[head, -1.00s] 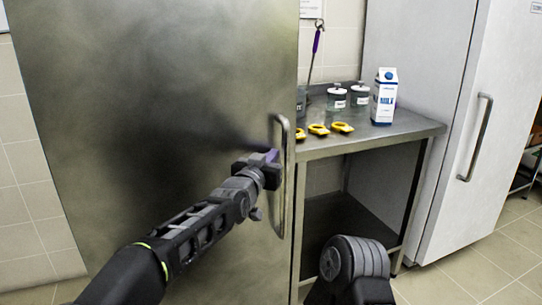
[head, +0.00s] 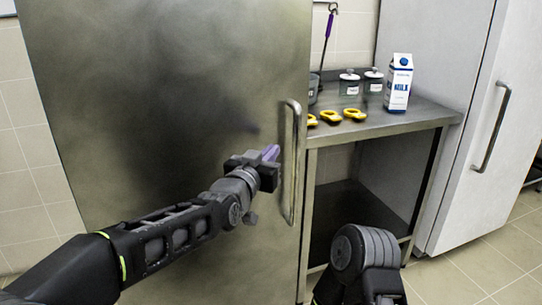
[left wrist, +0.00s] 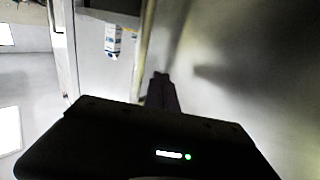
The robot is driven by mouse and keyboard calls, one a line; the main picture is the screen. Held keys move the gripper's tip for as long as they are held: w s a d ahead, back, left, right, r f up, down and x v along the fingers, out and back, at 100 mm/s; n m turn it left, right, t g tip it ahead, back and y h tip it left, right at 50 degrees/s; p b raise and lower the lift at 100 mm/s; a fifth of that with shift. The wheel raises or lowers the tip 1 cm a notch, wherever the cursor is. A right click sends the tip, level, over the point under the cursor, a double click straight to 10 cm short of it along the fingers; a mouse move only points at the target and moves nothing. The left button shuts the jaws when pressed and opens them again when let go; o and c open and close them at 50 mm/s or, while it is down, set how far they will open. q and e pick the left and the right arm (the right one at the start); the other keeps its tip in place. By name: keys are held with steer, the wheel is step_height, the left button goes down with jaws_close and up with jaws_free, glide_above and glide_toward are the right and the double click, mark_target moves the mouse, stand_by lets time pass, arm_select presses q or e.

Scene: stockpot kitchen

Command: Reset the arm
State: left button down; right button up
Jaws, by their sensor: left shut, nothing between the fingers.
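My left gripper (head: 270,154) reaches in from the left in the head view, in front of a large steel door. Its purple fingers are shut with nothing between them, just left of the door's vertical bar handle (head: 291,160). I cannot tell whether they touch the handle or the door. In the left wrist view the shut fingers (left wrist: 161,82) show dark against the steel. Part of my right arm (head: 362,255) shows at the lower middle of the head view; its gripper is out of view.
A steel table (head: 425,112) stands right of the door. It holds a milk carton (head: 398,84), two lidded jars (head: 349,84) and several yellow items (head: 330,116). A tall white cabinet (head: 455,140) with a bar handle stands further right. Tiled floor shows at the lower right.

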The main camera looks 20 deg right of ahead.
arm_select(q)
steer(key=shift+s+a+f, duration=0.1)
steer(key=shift+s, duration=0.25)
